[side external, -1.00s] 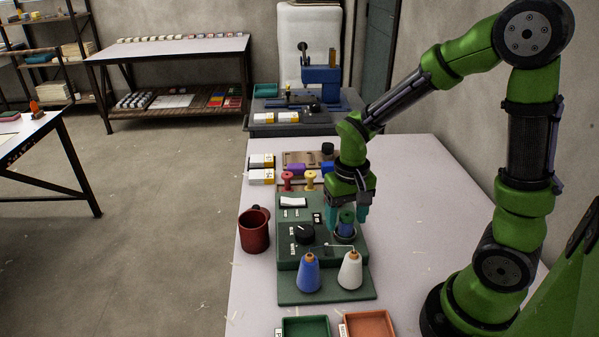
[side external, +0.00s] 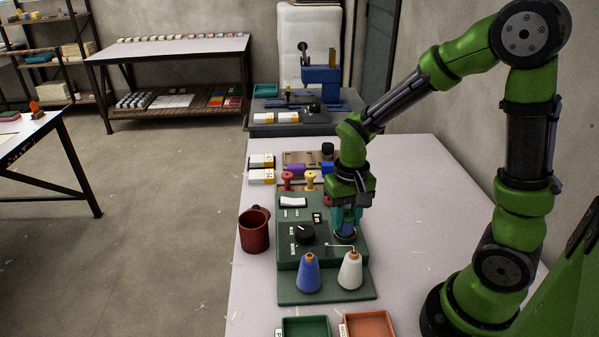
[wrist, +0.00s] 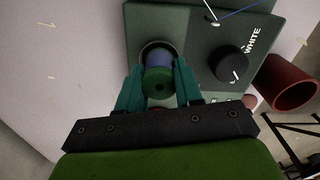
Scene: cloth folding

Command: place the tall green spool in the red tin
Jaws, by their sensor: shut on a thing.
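A spool with a green end and blue thread (wrist: 158,80), the green spool, stands in a round dark cup on the green machine (side external: 320,285). My gripper (side external: 346,222) points down, shut on this spool, with one teal finger on each side. The spool's lower part is hidden in the cup. An orange-red shallow tin (side external: 369,325) is at the bottom edge of the side view, right of a green tin (side external: 305,327); both are cut off by the frame. They are not in the wrist view.
A dark red mug (side external: 253,231) stands left of the machine. Blue (side external: 308,275) and white (side external: 350,272) thread cones stand on its front. A red spool (side external: 287,181), a yellow spool (side external: 310,180) and boxes are behind. The table right of the machine is clear.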

